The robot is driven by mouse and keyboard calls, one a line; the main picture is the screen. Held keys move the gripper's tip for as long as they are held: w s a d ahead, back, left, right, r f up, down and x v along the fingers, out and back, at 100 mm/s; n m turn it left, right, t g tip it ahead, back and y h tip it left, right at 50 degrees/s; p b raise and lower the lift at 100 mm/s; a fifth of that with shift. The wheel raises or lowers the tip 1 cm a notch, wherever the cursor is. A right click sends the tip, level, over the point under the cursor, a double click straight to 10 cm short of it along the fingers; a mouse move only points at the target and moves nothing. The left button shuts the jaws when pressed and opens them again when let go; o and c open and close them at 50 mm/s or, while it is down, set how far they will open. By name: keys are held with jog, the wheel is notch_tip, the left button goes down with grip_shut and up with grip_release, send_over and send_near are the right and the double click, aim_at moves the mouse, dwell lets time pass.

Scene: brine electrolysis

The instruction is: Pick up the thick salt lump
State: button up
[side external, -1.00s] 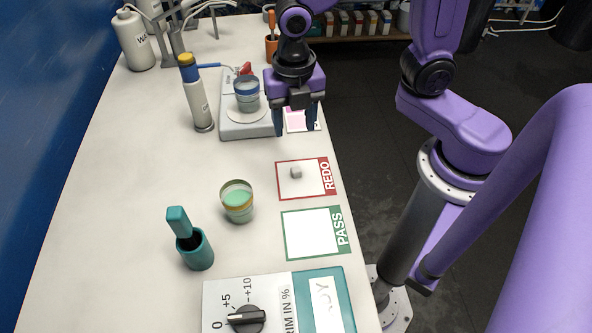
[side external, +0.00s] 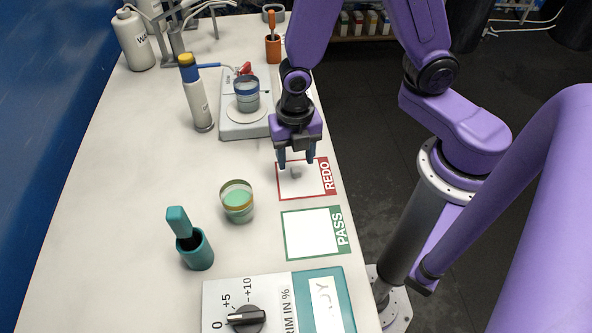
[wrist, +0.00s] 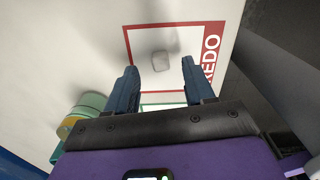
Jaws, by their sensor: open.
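The salt lump (wrist: 160,61) is a small grey-white block lying inside the red-framed REDO square (wrist: 178,28). In the side view the lump (side external: 295,171) shows faintly between the fingers of my gripper (side external: 296,165), which is above the REDO square (side external: 302,193). My gripper is open and empty, with its fingers pointing down. In the wrist view the lump lies ahead of the gap between the two blue fingertips (wrist: 160,68), with no finger touching it.
A glass cup of green contents (side external: 237,202) stands left of the squares. The green PASS square (side external: 312,233) is bare. A scale with a blue-banded cup (side external: 246,92) stands behind. A teal holder (side external: 195,250) and a dial box (side external: 270,300) are nearer.

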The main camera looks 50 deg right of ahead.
jog(key=shift+f, duration=1.4)
grip_shut()
jog(key=shift+r, duration=0.75)
jog(key=s+d+r, duration=0.5)
jog(key=s+r, duration=0.6)
jog(key=s, duration=0.1)
jog(key=shift+s+d+r, duration=0.25)
jog(key=shift+s+d, duration=0.1)
jog(key=shift+d, duration=0.05)
